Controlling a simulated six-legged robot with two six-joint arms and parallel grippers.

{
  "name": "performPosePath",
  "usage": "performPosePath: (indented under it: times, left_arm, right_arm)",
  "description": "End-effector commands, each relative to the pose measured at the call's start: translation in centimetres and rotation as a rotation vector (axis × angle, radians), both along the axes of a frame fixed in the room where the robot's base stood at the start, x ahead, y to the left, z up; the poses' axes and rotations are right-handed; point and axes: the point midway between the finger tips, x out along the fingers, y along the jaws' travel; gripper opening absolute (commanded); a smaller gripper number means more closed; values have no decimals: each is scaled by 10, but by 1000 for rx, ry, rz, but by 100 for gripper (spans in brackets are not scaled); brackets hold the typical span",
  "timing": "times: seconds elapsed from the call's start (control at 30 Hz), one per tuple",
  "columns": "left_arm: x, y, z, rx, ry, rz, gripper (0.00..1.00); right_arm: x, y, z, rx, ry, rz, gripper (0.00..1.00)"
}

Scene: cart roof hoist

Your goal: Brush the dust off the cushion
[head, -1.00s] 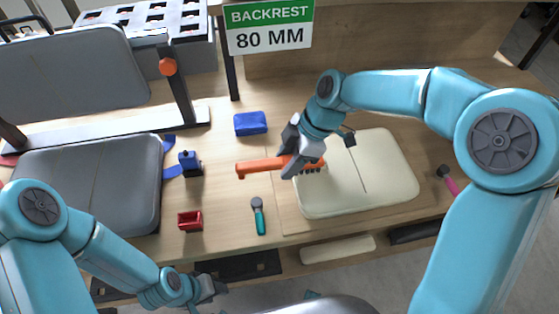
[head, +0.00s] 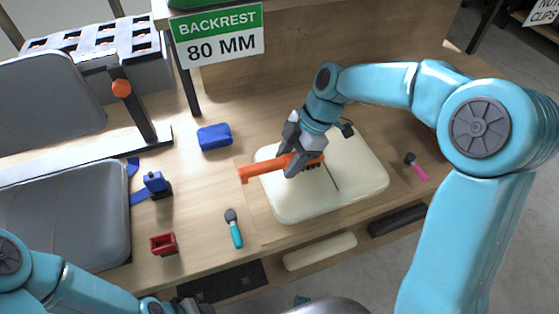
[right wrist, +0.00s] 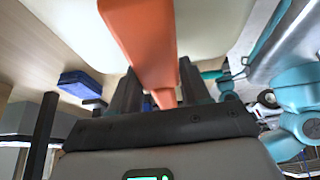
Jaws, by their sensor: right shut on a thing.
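The cream cushion (head: 310,203) lies flat on the table in the head view, with a thin dark line across its top. I cannot make out dust on it. My right gripper (head: 294,158) is shut on the orange handle of a brush (head: 259,171). The brush's dark bristles are over the back middle of the cushion; I cannot tell whether they touch it. In the right wrist view the orange handle (right wrist: 143,40) runs between the fingers, with the pale cushion (right wrist: 215,22) behind. My left gripper (head: 188,306) is at the bottom edge, partly cut off.
A blue block (head: 214,136), a teal-handled tool (head: 234,232), a red open box (head: 164,244) and a blue clamp-like piece (head: 156,184) stand left of the cushion. A pink-handled tool (head: 417,170) lies right of it.

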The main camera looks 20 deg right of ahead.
Motion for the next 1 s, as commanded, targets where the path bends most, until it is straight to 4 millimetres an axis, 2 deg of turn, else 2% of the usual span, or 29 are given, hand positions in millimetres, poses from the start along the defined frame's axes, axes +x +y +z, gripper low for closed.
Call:
performPosePath:
  times: [1.0]
  left_arm:
    - [0,0,-1,0,0,0,43]
  right_arm:
    - [-4,-79,0,0,0,-2,22]
